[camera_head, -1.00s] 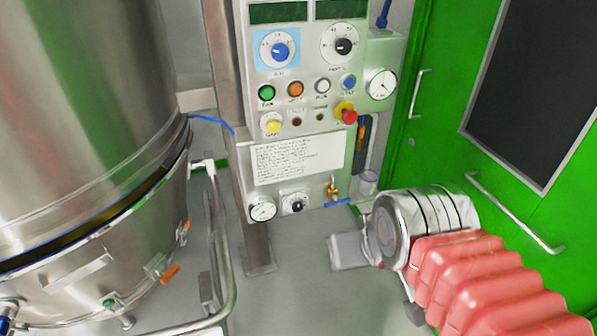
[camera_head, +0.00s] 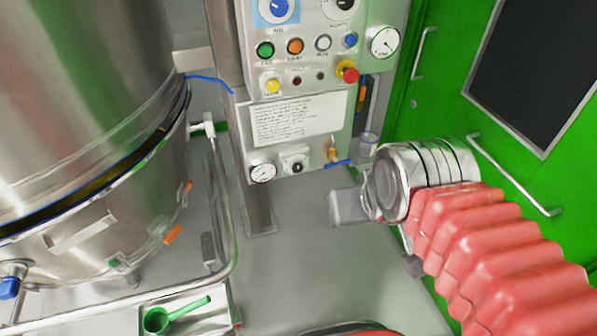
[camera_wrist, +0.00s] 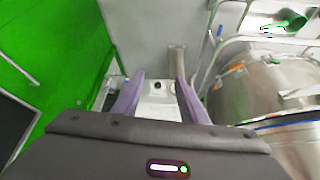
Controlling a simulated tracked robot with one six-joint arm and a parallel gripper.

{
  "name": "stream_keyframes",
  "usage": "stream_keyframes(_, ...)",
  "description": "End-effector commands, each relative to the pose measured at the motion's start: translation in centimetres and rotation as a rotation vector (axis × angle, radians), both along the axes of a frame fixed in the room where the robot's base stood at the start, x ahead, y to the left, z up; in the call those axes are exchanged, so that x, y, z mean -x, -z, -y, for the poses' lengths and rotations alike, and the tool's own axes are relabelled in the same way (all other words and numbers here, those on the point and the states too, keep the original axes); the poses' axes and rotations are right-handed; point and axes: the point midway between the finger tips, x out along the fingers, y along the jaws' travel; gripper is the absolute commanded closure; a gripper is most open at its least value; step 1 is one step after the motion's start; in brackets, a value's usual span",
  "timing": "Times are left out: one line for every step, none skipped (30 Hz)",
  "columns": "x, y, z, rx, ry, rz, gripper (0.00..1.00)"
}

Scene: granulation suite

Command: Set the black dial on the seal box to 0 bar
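The seal box is the lower part of the steel cabinet in the head view. Its small black dial (camera_head: 297,166) sits beside a round white gauge (camera_head: 262,171), under a printed label. The dial's pointer and scale are too small to read. My gripper (camera_head: 345,207) is lower right of the dial in the head view, apart from it. In the wrist view, turned upside down, the two purple fingers of my gripper (camera_wrist: 159,77) stand apart with nothing between their tips. The black dial (camera_wrist: 157,86) shows beyond them, between the fingers, next to the gauge.
Another black dial (camera_head: 344,4) is on the upper panel, with buttons and a red stop knob (camera_head: 348,73). A brass valve with a blue handle (camera_head: 337,163) is right of the seal box. A steel vessel (camera_head: 90,120) stands left. A green scoop (camera_head: 172,316) lies lower left.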

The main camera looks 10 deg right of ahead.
Motion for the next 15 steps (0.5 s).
stream_keyframes(0.0,0.1,0.1,0.0,0.002,-0.004,0.57)
stream_keyframes(-0.1,0.2,0.1,0.0,0.002,-0.008,0.55)
stream_keyframes(-0.1,0.4,0.1,0.0,0.004,-0.016,0.53)
stream_keyframes(-0.2,0.7,0.1,0.0,0.004,-0.025,0.5)
stream_keyframes(-0.2,1.0,0.2,-0.001,0.005,-0.036,0.48)
stream_keyframes(-0.3,1.4,0.2,0.0,0.007,-0.053,0.47)
stream_keyframes(-0.4,1.9,0.2,0.0,0.007,-0.068,0.47)
stream_keyframes(-0.5,2.3,0.2,-0.001,0.008,-0.084,0.47)
stream_keyframes(-0.6,3.0,0.3,-0.001,0.01,-0.108,0.47)
stream_keyframes(-0.6,3.5,0.3,-0.001,0.011,-0.126,0.47)
stream_keyframes(-0.7,4.0,0.3,-0.001,0.012,-0.145,0.47)
stream_keyframes(-0.9,4.7,0.4,-0.001,0.014,-0.17,0.47)
stream_keyframes(-1.0,5.2,0.4,-0.001,0.015,-0.187,0.47)
stream_keyframes(-1.0,5.6,0.5,-0.001,0.017,-0.205,0.47)
stream_keyframes(-1.2,6.3,0.6,-0.001,0.018,-0.229,0.47)
